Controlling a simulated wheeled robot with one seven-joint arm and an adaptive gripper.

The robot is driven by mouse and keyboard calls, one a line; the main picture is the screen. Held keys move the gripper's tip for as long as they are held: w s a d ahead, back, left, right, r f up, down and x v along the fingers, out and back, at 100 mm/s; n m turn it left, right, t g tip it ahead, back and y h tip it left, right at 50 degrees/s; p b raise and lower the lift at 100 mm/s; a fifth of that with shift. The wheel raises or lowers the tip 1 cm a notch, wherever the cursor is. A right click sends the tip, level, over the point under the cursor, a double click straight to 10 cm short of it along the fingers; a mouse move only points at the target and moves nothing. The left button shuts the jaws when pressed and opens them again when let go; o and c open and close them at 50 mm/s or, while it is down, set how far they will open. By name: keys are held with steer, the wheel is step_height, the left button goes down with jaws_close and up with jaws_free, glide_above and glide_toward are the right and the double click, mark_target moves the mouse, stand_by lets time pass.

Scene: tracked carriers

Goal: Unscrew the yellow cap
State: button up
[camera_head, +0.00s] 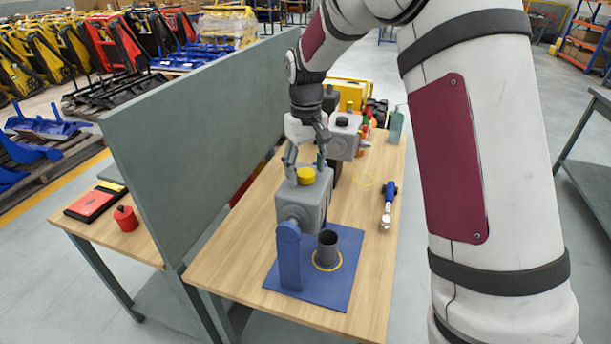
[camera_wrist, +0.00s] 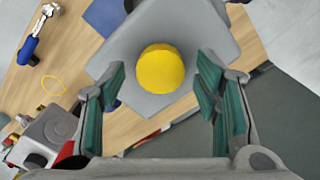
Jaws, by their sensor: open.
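The yellow cap (camera_head: 306,175) sits on top of a grey box-shaped container (camera_head: 290,200), which is held on a blue stand (camera_head: 288,255). In the wrist view the round yellow cap (camera_wrist: 160,69) lies on the grey top face (camera_wrist: 125,50), between and ahead of my fingertips. My gripper (camera_head: 308,163) is open and points down over the cap. In the wrist view its green-padded fingers (camera_wrist: 160,92) are spread to the left and right, apart from the cap. Nothing is held.
A dark cup (camera_head: 328,250) stands in a yellow ring on the blue base plate. A blue-handled tool (camera_head: 388,206) lies at right. Another grey container with a black cap (camera_head: 343,137) and several bottles stand behind. A tall grey panel (camera_head: 200,150) borders the table at left.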

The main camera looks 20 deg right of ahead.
steer(key=m, duration=0.9)
steer(key=shift+m, duration=0.3)
steer(key=shift+c, duration=0.6)
steer(key=c, duration=0.9)
steer(key=n, duration=0.5)
steer(key=shift+n, duration=0.3)
steer(key=n, duration=0.4)
